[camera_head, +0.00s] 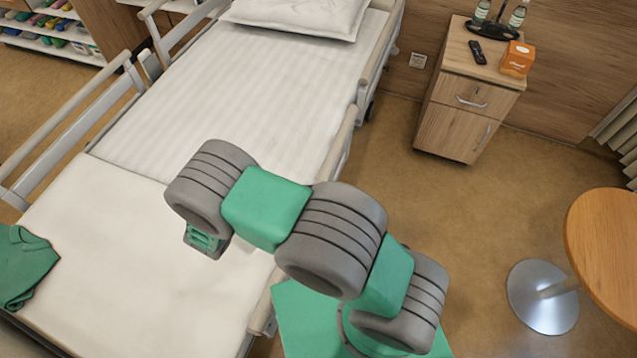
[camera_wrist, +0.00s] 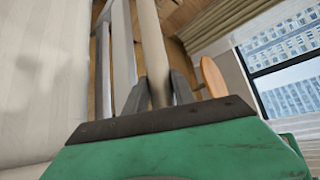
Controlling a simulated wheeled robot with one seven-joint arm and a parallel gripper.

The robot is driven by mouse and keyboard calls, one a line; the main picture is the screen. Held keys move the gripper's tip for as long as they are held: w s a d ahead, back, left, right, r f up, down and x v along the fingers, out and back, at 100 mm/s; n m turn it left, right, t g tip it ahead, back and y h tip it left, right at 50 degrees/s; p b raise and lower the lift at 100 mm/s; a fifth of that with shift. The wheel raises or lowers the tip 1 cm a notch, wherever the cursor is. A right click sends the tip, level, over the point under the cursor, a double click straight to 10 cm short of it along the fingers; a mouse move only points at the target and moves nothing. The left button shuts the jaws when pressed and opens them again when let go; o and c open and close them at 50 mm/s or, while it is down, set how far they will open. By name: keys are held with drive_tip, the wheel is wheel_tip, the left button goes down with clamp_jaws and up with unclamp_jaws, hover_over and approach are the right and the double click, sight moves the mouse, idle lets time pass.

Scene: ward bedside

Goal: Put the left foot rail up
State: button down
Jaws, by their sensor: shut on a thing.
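In the wrist view a bed rail with a pale wood-coloured top bar (camera_wrist: 150,40) and grey bars beside it runs away from me along the mattress edge. My gripper (camera_wrist: 158,88) is shut on the top bar, with one dark finger on each side. In the head view my arm covers the gripper and most of this rail. A short end of the rail (camera_head: 262,314) shows at the bed's right side, low beside the mattress. I cannot tell its exact height.
The bed (camera_head: 215,110) has another right-side rail (camera_head: 342,145) towards the pillow (camera_head: 297,14). A raised rail (camera_head: 70,120) stands on the bed's left side. Green cloth (camera_head: 25,265) lies on the bed. A bedside cabinet (camera_head: 455,130) and a round table (camera_head: 605,240) stand right, with clear floor between.

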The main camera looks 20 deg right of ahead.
drive_tip(key=shift+f, duration=0.55)
drive_tip(key=c, duration=1.4)
unclamp_jaws()
drive_tip(key=shift+o, duration=0.6)
drive_tip(key=shift+w, duration=0.1)
drive_tip(key=shift+o, duration=1.1)
drive_tip(key=shift+r, duration=0.1)
drive_tip(key=shift+a, duration=0.1)
drive_tip(key=b+v, duration=0.1)
drive_tip(key=v, duration=0.6)
drive_tip(key=shift+a+r, duration=0.2)
drive_tip(key=shift+a, duration=0.15)
